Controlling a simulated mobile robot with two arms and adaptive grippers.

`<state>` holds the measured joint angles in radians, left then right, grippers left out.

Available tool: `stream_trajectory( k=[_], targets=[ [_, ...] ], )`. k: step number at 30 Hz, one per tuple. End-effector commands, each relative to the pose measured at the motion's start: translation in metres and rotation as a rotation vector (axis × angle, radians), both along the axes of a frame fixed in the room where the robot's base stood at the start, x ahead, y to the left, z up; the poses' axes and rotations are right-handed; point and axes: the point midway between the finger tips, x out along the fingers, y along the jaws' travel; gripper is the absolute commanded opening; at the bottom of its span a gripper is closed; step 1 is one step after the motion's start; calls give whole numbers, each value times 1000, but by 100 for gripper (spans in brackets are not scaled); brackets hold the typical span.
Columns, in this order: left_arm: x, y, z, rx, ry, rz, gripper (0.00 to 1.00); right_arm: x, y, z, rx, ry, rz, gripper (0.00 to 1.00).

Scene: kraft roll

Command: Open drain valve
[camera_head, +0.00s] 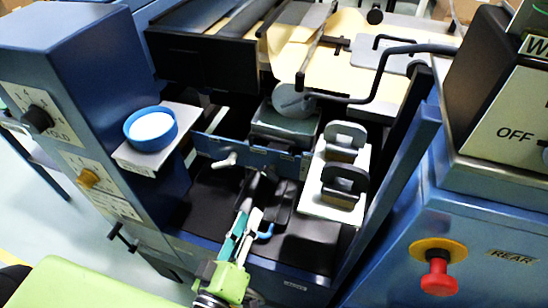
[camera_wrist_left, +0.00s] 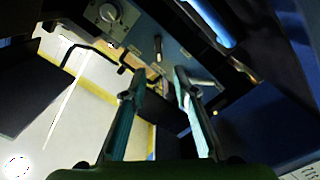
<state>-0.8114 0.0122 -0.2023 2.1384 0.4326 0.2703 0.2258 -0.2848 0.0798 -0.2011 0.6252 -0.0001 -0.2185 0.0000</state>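No part is clearly labelled as the drain valve. A small pale grey lever handle (camera_head: 225,160) sticks out inside the dark bay of the blue machine and may be it. A small blue handle (camera_head: 265,233) shows just right of my left gripper (camera_head: 249,213). The gripper reaches into the bay from below, short of the pale handle. In the left wrist view its two teal fingers (camera_wrist_left: 156,88) stand apart with nothing held between them. A grey rod-like handle (camera_wrist_left: 205,82) shows by the right fingertip; I cannot tell whether it touches. My right gripper is out of view.
A blue bowl with white contents (camera_head: 151,126) stands on a side shelf (camera_head: 160,155). A white plate with black holders (camera_head: 325,208) is right of the bay. A red emergency knob (camera_head: 439,278) is at lower right. Blue posts bound the bay closely.

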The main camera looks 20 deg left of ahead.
Motion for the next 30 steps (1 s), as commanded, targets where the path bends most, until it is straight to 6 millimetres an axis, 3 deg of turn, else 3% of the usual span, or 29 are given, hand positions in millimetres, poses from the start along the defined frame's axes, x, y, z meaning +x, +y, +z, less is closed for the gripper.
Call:
stream_trajectory(
  k=[5,15,24,30],
  targets=[
    [6,1,4,-4,-6,4,27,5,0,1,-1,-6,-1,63],
    [61,-1,5,-4,-8,4,27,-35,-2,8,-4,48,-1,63],
    [113,-3,4,-4,-6,2,27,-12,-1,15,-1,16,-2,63],
    [133,-4,3,-3,-6,1,27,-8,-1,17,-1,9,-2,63]
  ],
)
